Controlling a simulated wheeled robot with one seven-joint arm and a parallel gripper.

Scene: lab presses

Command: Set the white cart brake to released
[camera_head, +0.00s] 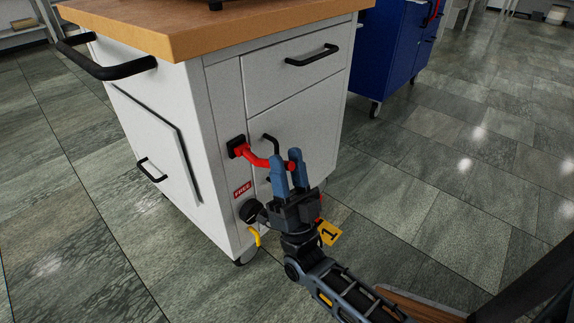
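The white cart (222,110) stands upright with a wooden top. A red brake lever (256,159) comes out of a black mount at its front left corner post and points right, tilted slightly down. A red label reading "FREE" (243,190) is on the post below the lever. My gripper (288,160) is in front of the cart with its blue fingers pointing up. The fingers are close together, one on each side of the lever's red end, which fills the narrow gap between them. The left finger hides part of the lever.
The cart has a black push handle (106,66) at the left and a drawer handle (312,56). A black knob (251,211) and a yellow hook-shaped part (254,236) sit low on the post. A blue cabinet (388,52) stands behind. The tiled floor at right is clear.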

